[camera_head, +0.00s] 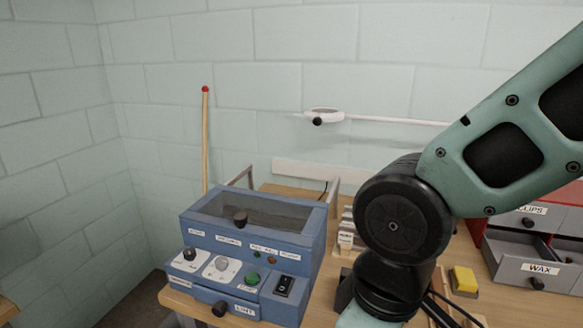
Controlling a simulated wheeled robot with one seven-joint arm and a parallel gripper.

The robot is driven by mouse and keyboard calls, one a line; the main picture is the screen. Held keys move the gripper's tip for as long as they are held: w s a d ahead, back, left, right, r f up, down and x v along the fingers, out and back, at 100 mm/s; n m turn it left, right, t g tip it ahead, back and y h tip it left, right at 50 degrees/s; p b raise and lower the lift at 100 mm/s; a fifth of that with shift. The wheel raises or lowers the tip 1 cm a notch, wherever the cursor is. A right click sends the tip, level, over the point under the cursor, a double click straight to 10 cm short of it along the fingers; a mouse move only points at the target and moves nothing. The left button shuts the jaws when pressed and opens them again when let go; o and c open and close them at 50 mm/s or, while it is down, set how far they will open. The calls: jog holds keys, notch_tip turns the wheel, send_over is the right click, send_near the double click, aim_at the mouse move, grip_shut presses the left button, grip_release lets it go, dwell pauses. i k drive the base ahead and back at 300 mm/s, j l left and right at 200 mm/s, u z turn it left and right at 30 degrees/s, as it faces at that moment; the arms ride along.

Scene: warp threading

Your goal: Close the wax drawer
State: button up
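The wax drawer (541,269) is a grey drawer with a dark knob and a white label reading WAX, at the right edge of the view. It sits at the bottom of a red and grey cabinet and is pulled out, with dark empty-looking compartments showing behind its front. My arm reaches across the view to the left of the drawer. My gripper is below the picture's bottom edge, so its fingers do not show.
A drawer labelled CLIPS (529,210) is above the wax drawer. A yellow block (464,280) lies on the wooden table left of it. A blue machine (253,240) with knobs stands at the left. A magnifier lamp (323,116) reaches along the wall.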

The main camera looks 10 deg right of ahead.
aim_at(513, 257)
jog(key=z, duration=1.5)
jog(key=j+z, duration=0.1)
